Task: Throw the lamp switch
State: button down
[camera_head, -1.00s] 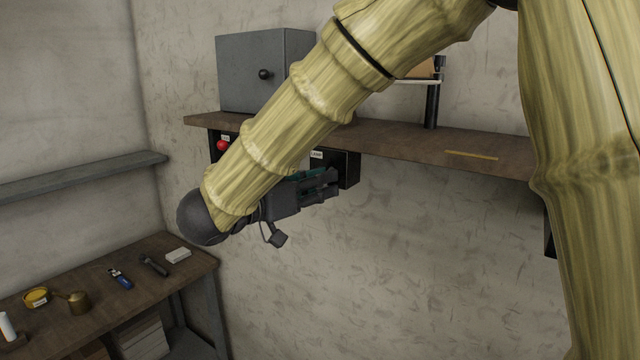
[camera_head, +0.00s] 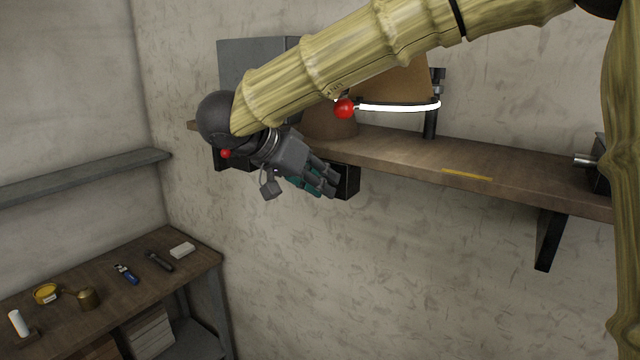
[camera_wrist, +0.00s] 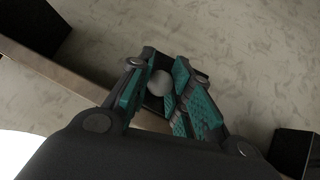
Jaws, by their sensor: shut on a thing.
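The lamp switch is a black box (camera_head: 349,182) under the front edge of the wall shelf; its label is hidden now. In the wrist view its pale grey round knob (camera_wrist: 160,82) sits between the teal finger pads. My gripper (camera_head: 331,187) reaches the box from the left, tilted down, with its fingers closed on the knob; the wrist view shows the fingers too (camera_wrist: 163,75). The lamp (camera_head: 395,82) on the shelf has a brown shade with a bright white glowing ring at its lower rim. My arm covers part of the shade.
The wooden shelf (camera_head: 480,165) carries a grey cabinet (camera_head: 245,62), partly behind my arm. A second black box with a red button (camera_head: 225,154) hangs left of the switch. A workbench (camera_head: 115,295) with small tools stands lower left. Wall space below the shelf is free.

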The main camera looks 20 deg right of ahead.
jog(key=shift+w+d+r+g+y, duration=0.15)
jog(key=shift+r+g+y, duration=0.3)
jog(key=shift+y, duration=0.35)
jog(key=c, duration=1.3)
grip_release()
jog(key=shift+o, duration=0.2)
jog(key=v, duration=1.2)
jog(key=shift+w, duration=0.2)
jog(key=shift+d, duration=0.1)
